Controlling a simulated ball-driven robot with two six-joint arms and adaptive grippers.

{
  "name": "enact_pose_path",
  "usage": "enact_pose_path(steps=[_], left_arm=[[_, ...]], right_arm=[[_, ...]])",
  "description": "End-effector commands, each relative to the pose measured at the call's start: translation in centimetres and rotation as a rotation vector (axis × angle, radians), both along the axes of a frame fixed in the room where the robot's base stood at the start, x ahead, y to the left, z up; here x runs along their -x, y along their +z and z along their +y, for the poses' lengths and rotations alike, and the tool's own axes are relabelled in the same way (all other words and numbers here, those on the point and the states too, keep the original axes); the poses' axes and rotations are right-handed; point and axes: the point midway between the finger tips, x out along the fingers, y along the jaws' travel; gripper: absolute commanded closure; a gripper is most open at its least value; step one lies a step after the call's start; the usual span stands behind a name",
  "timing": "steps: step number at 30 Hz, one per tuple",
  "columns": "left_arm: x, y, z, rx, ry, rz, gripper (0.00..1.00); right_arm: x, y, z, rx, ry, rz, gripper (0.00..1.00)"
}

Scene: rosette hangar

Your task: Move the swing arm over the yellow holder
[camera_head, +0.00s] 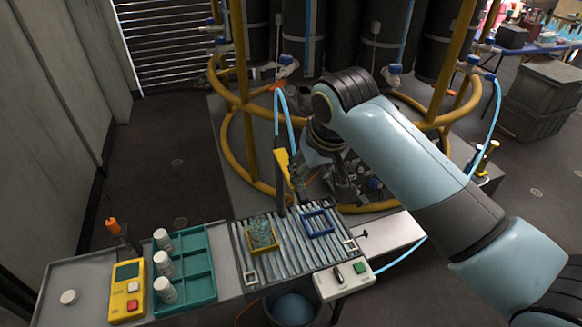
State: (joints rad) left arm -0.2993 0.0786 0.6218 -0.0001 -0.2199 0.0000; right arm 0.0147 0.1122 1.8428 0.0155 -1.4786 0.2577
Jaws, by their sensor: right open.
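The yellow holder (251,247) is a square yellow frame with a clear, bluish mesh-like filling, lying on the left part of the ribbed grey bed. The swing arm (283,163) shows as a yellow bar with pale blue hoses, beside a dark upright post behind the bed. It stands to the right of and behind the yellow holder, near the gap toward the blue frame (318,233). My right gripper (302,185) is open, close to the right side of the yellow bar. Contact cannot be made out. My left gripper is out of view.
A green rack (199,262) with white bottles and a yellow control box (127,291) stand left of the bed. A white switch box (343,281) sits at its front right. Yellow pipe rings (240,108) and dark tanks rise behind.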

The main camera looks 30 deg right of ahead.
Motion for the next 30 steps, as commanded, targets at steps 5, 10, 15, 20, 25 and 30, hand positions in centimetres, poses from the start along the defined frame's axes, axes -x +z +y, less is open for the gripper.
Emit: enact_pose_path(steps=[5, 10, 15, 20, 25, 30], left_arm=[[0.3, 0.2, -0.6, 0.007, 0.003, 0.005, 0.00], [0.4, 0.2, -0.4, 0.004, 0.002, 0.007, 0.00], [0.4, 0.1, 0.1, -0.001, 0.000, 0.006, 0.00], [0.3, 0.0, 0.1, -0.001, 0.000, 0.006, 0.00], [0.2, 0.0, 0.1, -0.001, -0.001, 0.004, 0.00], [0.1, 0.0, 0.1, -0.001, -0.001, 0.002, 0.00]], right_arm=[[-0.6, -0.9, -0.1, 0.000, 0.000, 0.000, 0.56], [-1.8, -3.9, -0.4, 0.000, 0.000, 0.001, 0.56], [-3.0, -7.0, -0.7, 0.000, 0.001, 0.000, 0.56], [-3.8, -9.0, -0.9, 0.001, 0.001, -0.002, 0.56], [-4.2, -9.7, -1.0, 0.001, 0.001, -0.004, 0.56], [-4.2, -9.7, -1.0, 0.000, 0.001, -0.004, 0.56]])
